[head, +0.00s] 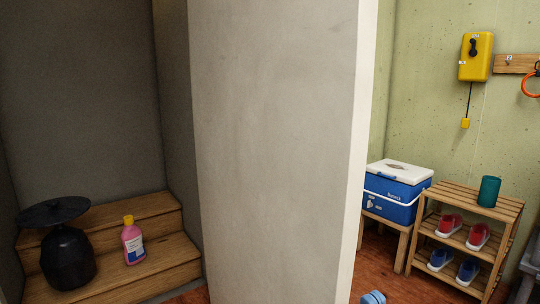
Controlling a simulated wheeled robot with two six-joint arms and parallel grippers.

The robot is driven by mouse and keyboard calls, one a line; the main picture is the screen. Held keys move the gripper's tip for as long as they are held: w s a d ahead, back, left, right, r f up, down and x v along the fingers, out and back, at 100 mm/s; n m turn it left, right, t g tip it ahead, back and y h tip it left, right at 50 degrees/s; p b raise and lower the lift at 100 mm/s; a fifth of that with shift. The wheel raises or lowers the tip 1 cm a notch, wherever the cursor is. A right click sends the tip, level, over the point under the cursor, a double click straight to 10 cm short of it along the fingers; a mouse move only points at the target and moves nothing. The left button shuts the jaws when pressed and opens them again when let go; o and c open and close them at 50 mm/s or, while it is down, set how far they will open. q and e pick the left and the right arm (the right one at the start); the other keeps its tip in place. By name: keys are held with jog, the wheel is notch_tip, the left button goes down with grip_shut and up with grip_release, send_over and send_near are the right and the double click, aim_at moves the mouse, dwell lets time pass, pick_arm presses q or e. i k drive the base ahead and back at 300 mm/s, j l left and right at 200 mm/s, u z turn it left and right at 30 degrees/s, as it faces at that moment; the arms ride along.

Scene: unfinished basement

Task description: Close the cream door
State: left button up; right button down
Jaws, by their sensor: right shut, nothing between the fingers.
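A tall pale panel (275,140) with a lighter cream edge (362,150) fills the middle of the head view. I cannot tell whether it is the cream door or the end of a partition wall. No handle or hinge shows on it. Only a small blue-grey tip of my right gripper (373,298) shows at the bottom edge, just right of the panel's cream edge. It is shut and holds nothing. Whether it touches the panel cannot be told. My left gripper is out of view.
Left of the panel, wooden steps (165,268) hold a pink bottle (133,243) and a black round object (67,255). On the right, a blue cooler (397,197) and a shoe rack (462,205) stand by the green wall.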

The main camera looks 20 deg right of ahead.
aim_at(282, 93)
jog(key=k+l+u, duration=0.15)
jog(key=l, duration=0.25)
jog(key=l+u, duration=0.15)
jog(key=l, duration=0.2)
jog(key=k+l+u, duration=0.1)
jog(key=l, duration=0.25)
jog(key=k+l+u, duration=0.15)
jog(key=l, duration=0.2)
jog(key=i+l+u, duration=0.1)
jog(key=l, duration=0.3)
jog(key=i+l+u, duration=0.1)
jog(key=l, duration=0.35)
jog(key=i+l+u, duration=0.1)
jog(key=l, duration=0.35)
jog(key=i+l+u, duration=0.1)
jog(key=l, duration=0.35)
jog(key=i, duration=0.1)
